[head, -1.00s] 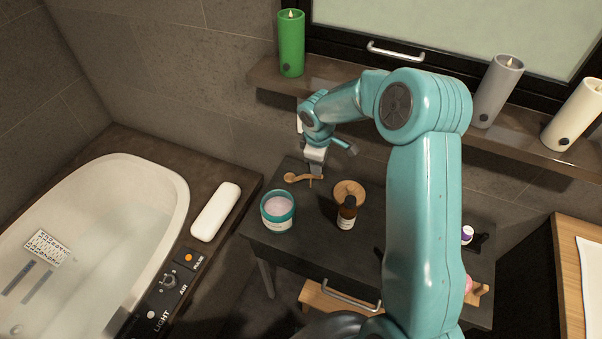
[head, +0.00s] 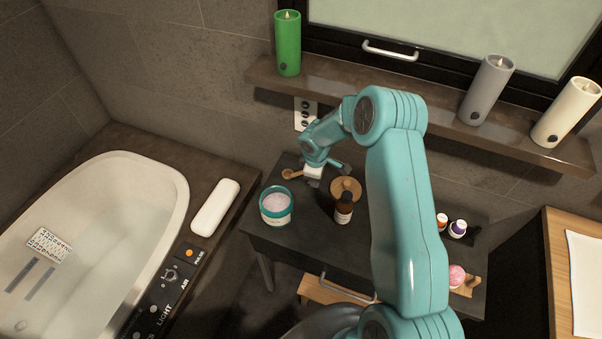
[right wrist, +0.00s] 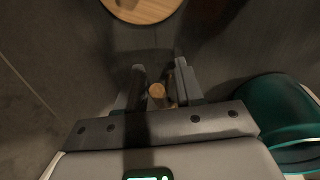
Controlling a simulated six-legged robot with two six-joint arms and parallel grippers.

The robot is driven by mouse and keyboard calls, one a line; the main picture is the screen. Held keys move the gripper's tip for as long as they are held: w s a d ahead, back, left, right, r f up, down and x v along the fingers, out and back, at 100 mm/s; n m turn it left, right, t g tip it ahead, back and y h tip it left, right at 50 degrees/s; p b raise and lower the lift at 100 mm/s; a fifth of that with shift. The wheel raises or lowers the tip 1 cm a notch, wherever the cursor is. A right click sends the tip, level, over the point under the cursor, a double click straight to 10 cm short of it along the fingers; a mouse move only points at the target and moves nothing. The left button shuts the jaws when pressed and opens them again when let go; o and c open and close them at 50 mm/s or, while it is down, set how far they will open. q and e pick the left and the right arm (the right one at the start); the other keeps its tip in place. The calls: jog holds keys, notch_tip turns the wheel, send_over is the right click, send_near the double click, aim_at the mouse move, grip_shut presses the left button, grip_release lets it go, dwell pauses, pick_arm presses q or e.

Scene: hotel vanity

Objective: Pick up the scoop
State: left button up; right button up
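The wooden scoop (head: 290,174) lies on the dark table behind the teal jar (head: 276,205). Its round end shows left of my right gripper (head: 313,182), which hides the rest of it. In the right wrist view my right gripper (right wrist: 163,84) has its two fingers apart. A round tan end of the scoop (right wrist: 157,90) shows in the gap between them, with a visible space beside it. The wrist view is dark, so contact is hard to tell. My left gripper is not in view.
A wooden lid (head: 345,187) and a dark bottle (head: 344,208) stand right of the gripper. The teal jar also shows in the right wrist view (right wrist: 278,112). Small bottles (head: 457,228) and a pink ball (head: 456,275) are on the table's right side. A candle shelf (head: 420,112) runs behind.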

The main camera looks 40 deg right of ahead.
jog(key=shift+w, duration=0.1)
grip_shut()
jog(key=shift+a+r+b, duration=0.1)
jog(key=shift+a+b, duration=0.1)
jog(key=shift+b, duration=0.2)
notch_tip(320, 180, up, 11)
jog(key=b, duration=0.1)
jog(key=s+a+b, duration=0.2)
jog(key=s+a, duration=0.2)
jog(key=a, duration=0.4)
jog(key=s+a+b, duration=0.3)
jog(key=s+a, duration=0.2)
jog(key=a, duration=0.4)
jog(key=shift+s+a+b, duration=0.15)
jog(key=shift+b, duration=0.15)
